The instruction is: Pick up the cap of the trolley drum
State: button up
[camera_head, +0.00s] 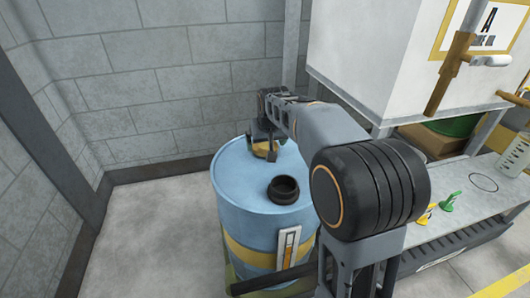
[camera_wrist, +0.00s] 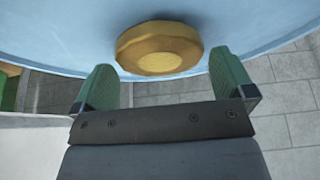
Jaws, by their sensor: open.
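The trolley drum (camera_head: 231,191) is a blue drum with a yellow band, standing upright left of my arm in the head view. A yellow cap lies on its top near the far edge, and the cap shows clearly in the wrist view (camera_wrist: 159,48). My gripper (camera_wrist: 168,78) is open, its two green fingers apart. The cap is just beyond the fingertips, roughly centred between them, and nothing is held. In the head view my gripper (camera_head: 264,143) is over the drum top at the cap, partly hiding it. I cannot tell whether a finger touches it.
A black open ring or neck (camera_head: 283,189) rises from the drum top, near my forearm. A white tank (camera_head: 375,55) with a wooden-coloured tap stands at the right above a grey bench (camera_head: 450,225) with green and yellow small items. Block walls close in behind; floor at left is clear.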

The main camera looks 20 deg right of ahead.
jog(key=shift+x, duration=0.9)
jog(key=shift+r, duration=0.1)
jog(key=c, duration=0.7)
jog(key=shift+r, duration=0.1)
jog(key=shift+r, duration=0.6)
notch_tip(320, 180, up, 2)
jog(key=shift+r+p, duration=0.2)
jog(key=shift+p, duration=0.65)
jog(key=s+d+r+p, duration=0.1)
jog(key=s+d+r, duration=0.1)
jog(key=s+r, duration=0.1)
jog(key=s+d+r+p, duration=0.2)
jog(key=s+d+r, duration=0.1)
jog(key=s, duration=0.1)
jog(key=s+d+r+p, duration=0.2)
jog(key=s+d+r, duration=0.1)
jog(key=s, duration=0.1)
jog(key=shift+s+d+r, duration=0.1)
jog(key=shift+s+d, duration=0.1)
